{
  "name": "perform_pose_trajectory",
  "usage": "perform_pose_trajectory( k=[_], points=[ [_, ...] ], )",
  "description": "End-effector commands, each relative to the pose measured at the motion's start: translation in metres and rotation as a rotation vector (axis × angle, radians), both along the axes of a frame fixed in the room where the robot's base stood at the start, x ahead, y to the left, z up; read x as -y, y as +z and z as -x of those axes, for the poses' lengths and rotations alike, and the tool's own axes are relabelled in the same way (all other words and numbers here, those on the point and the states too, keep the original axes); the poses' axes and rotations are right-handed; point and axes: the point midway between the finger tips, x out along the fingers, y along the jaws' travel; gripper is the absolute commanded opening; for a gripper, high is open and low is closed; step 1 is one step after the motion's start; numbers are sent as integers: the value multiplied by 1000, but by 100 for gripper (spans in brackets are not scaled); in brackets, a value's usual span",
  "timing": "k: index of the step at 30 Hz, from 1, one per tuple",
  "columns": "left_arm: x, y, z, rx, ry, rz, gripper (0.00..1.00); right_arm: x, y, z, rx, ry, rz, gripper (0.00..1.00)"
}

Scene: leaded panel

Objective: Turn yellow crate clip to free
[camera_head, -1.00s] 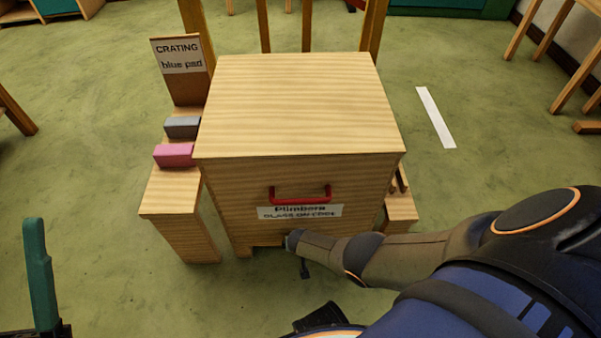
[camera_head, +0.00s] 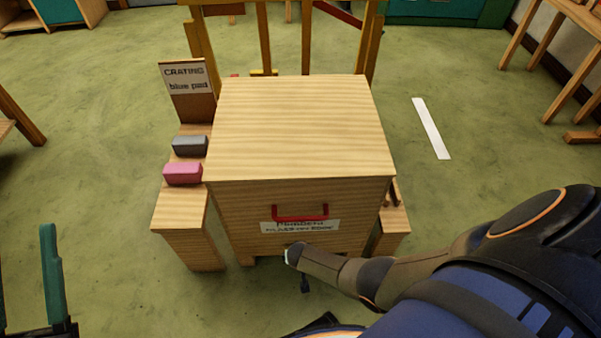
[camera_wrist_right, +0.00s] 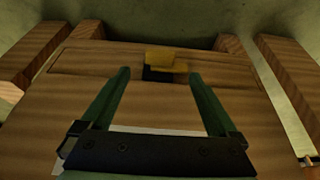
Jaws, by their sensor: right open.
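The wooden crate (camera_head: 300,125) stands in the middle of the head view, with a red handle (camera_head: 300,212) and a white label (camera_head: 300,227) on its front. The yellow clip (camera_wrist_right: 162,62) shows in the right wrist view, beside a dark patch on a wooden face; it is hidden in the head view. My right gripper (camera_wrist_right: 160,74) is open, its two green fingers pointing toward the clip with nothing between them. I cannot tell whether the fingertips touch the wood. My left gripper (camera_head: 26,265) is open and empty at the lower left of the head view, away from the crate.
A pink block (camera_head: 183,174) and a grey block (camera_head: 190,146) lie on a wooden stand left of the crate, before a "CRATING blue pad" sign (camera_head: 187,78). Another wooden support (camera_head: 393,228) is close on the right. Green floor beyond it is clear around a white strip (camera_head: 431,128).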

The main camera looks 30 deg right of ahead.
Motion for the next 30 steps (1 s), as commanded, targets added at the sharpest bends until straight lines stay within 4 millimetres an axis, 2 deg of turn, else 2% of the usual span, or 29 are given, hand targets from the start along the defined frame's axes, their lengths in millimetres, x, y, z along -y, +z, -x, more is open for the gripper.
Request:
perform_pose_trajectory(
  k=[3,9,18,24,30],
  points=[
    [-3,-23,-16,-129,22,4,50,-2,8,3,-1,0,-1,95],
    [-7,-69,-34,-338,57,5,50,-4,18,6,0,1,0,95],
    [-12,-140,-43,-634,97,4,50,-7,31,10,0,1,0,95],
    [-13,-172,-39,-759,110,1,50,-8,36,13,0,1,0,95],
    [-13,-183,-38,-804,115,0,50,-9,37,13,0,1,0,95]
  ],
)
